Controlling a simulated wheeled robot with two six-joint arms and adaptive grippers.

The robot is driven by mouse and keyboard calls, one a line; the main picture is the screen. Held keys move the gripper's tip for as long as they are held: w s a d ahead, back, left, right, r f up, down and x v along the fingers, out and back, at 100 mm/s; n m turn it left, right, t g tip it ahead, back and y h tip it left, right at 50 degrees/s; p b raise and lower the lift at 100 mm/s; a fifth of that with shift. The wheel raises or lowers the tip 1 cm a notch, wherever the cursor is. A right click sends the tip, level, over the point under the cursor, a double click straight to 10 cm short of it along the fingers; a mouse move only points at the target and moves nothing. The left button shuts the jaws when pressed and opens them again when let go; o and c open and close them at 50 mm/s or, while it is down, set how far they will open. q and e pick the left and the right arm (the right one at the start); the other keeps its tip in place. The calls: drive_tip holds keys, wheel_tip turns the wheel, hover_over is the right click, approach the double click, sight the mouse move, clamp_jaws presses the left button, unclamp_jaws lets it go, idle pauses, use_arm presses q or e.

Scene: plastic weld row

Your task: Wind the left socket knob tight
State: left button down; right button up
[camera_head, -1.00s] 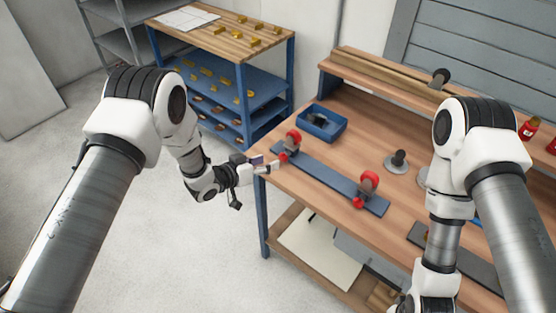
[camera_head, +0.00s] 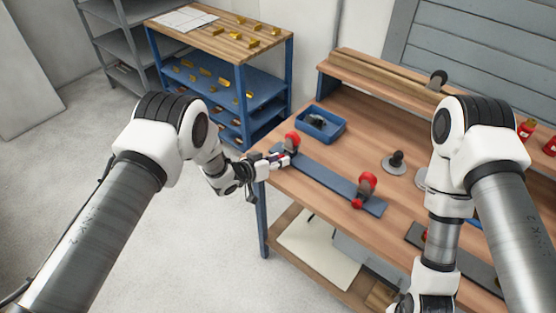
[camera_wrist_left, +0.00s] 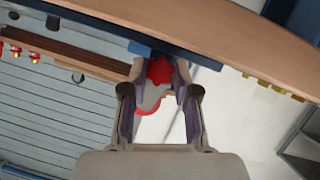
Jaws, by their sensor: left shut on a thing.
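The left socket knob (camera_wrist_left: 160,70) is a red lobed knob, seen between the fingertips in the left wrist view. My left gripper (camera_wrist_left: 160,76) is shut on it, one finger on each side. In the head view my left gripper (camera_head: 284,160) reaches the left end of the dark blue-grey bar (camera_head: 325,177) on the bench and mostly hides this knob. A red round part (camera_head: 292,138) stands just behind it. At the bar's right end are a second red round part (camera_head: 367,181) and a second red knob (camera_head: 357,202). My right gripper is below the picture.
A blue bin (camera_head: 321,124) sits behind the bar on the wooden bench (camera_head: 350,140). A dark post on a round base (camera_head: 395,162) stands to the right. A blue shelf rack (camera_head: 240,85) is behind on the left. Red bottles (camera_head: 527,128) stand at far right.

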use_arm(q)
drive_tip(key=m+y+b, duration=0.1)
drive_tip(key=m+t+y+b, duration=0.1)
drive_tip(key=m+b, duration=0.1)
drive_tip(key=shift+s+d+f, duration=0.1)
drive_tip(key=shift+d+f, duration=0.05)
drive_tip(key=shift+m+t+y+b, duration=0.45)
drive_tip(key=shift+m+b, duration=0.35)
drive_tip(key=shift+b, duration=0.3)
drive_tip(key=c, duration=0.9)
unclamp_jaws()
drive_tip(key=shift+o, duration=0.2)
drive_tip(key=v, duration=1.2)
